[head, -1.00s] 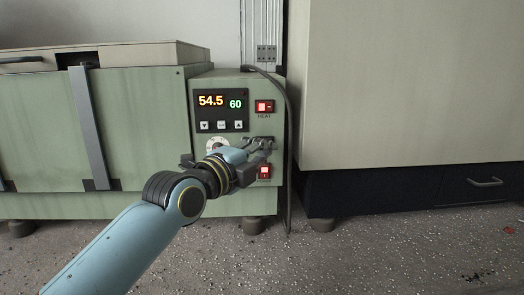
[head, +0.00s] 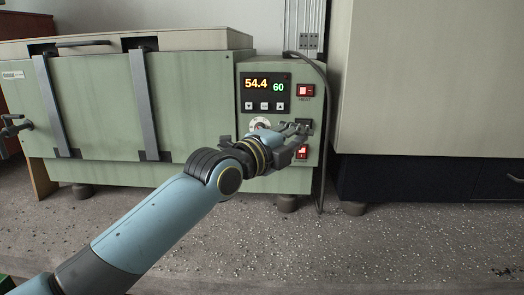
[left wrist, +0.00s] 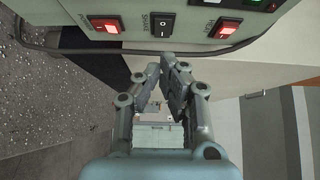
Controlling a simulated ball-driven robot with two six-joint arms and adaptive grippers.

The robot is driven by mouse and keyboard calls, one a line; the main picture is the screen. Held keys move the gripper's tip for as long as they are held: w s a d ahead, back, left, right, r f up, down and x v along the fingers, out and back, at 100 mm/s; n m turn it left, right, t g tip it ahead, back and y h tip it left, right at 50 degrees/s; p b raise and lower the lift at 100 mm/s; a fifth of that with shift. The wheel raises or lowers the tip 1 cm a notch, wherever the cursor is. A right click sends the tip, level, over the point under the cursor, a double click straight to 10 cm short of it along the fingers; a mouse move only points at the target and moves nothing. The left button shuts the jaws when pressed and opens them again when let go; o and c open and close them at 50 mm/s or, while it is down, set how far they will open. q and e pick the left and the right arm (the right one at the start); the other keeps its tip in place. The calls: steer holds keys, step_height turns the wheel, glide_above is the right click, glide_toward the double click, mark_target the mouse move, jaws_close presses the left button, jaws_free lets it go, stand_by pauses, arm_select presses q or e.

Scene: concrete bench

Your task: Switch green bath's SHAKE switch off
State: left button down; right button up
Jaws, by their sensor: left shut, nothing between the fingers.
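In the left wrist view the SHAKE switch (left wrist: 162,24) is a black, unlit rocker between two red lit switches, HEAT (left wrist: 224,30) and a lower one (left wrist: 105,25). In the head view my left gripper (head: 305,128) is in front of the SHAKE switch and partly covers it. In the left wrist view the fingers (left wrist: 166,68) are closed and empty, in line with the SHAKE switch and seemingly just short of it. My right gripper is out of view.
The panel display (head: 264,86) reads 54.4 and 60, with buttons below it. A dial (head: 260,123) is partly behind my gripper. A dark cable (head: 323,120) hangs along the panel's right side. A large beige cabinet (head: 430,80) stands to the right.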

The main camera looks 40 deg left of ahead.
arm_select(q)
steer(key=s+a+p, duration=0.3)
steer(key=s, duration=0.6)
steer(key=shift+s+a+p, duration=0.2)
steer(key=shift+s+p, duration=0.05)
steer(key=shift+p, duration=0.05)
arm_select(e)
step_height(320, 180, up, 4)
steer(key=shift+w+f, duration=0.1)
arm_select(q)
steer(key=shift+f, duration=0.1)
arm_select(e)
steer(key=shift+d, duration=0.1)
arm_select(q)
steer(key=shift+f, duration=0.1)
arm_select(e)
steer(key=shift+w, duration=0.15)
